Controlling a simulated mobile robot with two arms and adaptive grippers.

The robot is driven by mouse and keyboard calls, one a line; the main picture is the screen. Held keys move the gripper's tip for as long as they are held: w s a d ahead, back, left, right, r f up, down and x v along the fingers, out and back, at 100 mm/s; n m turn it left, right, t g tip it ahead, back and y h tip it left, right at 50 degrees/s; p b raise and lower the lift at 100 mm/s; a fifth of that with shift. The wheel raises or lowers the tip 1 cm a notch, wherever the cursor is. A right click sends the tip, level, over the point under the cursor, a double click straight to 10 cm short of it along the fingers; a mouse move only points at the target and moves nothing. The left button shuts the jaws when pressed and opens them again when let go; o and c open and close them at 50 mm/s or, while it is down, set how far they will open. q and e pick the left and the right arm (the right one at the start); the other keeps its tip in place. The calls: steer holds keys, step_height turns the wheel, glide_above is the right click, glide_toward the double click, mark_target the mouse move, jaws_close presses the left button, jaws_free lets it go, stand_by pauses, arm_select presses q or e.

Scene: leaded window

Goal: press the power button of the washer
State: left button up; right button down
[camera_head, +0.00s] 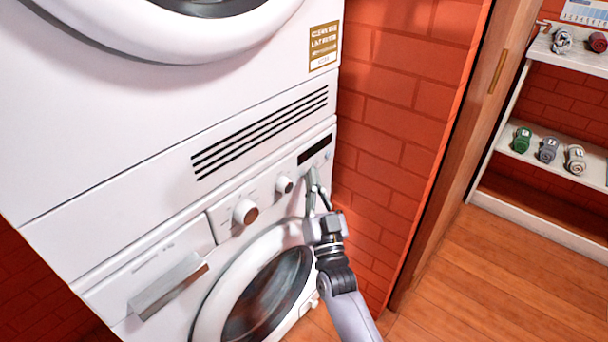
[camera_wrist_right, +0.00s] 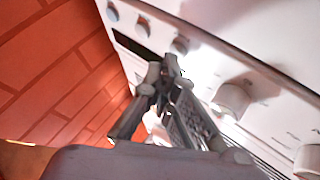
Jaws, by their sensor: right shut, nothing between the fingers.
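The white washer (camera_head: 180,240) is the lower machine of a stack, with a round glass door below its control panel. The panel has a large knob (camera_head: 246,212), a smaller round control (camera_head: 284,184) and a dark display (camera_head: 314,150). My right gripper (camera_head: 313,178) is shut and empty, in front of the panel's right end, below the display. In the right wrist view its fingertips (camera_wrist_right: 172,62) appear close to a small round control (camera_wrist_right: 180,45); I cannot tell whether they touch. Which control is the power button is not clear. My left gripper is out of view.
A second white machine (camera_head: 120,120) with black vent slots sits on top. A red brick wall (camera_head: 400,120) stands close on the right, then a wooden door frame (camera_head: 450,170). A white shelf (camera_head: 545,160) holds rolled towels. Wooden floor is open at lower right.

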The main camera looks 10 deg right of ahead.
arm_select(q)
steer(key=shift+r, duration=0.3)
arm_select(e)
steer(key=shift+w+a, duration=0.1)
stand_by(0.4)
arm_select(q)
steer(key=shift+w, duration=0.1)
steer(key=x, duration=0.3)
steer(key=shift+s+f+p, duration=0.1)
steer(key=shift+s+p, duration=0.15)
steer(key=shift+p, duration=0.1)
arm_select(e)
steer(key=shift+s+d, duration=0.3)
steer(key=shift+s, duration=0.1)
arm_select(q)
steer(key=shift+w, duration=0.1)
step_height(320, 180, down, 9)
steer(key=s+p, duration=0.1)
steer(key=p, duration=0.1)
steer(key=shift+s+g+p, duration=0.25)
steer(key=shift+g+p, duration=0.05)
steer(key=shift+p, duration=0.1)
arm_select(e)
steer(key=s+d, duration=0.3)
steer(key=s, duration=0.1)
steer(key=shift+s+d, duration=0.35)
steer(key=shift+s, duration=0.05)
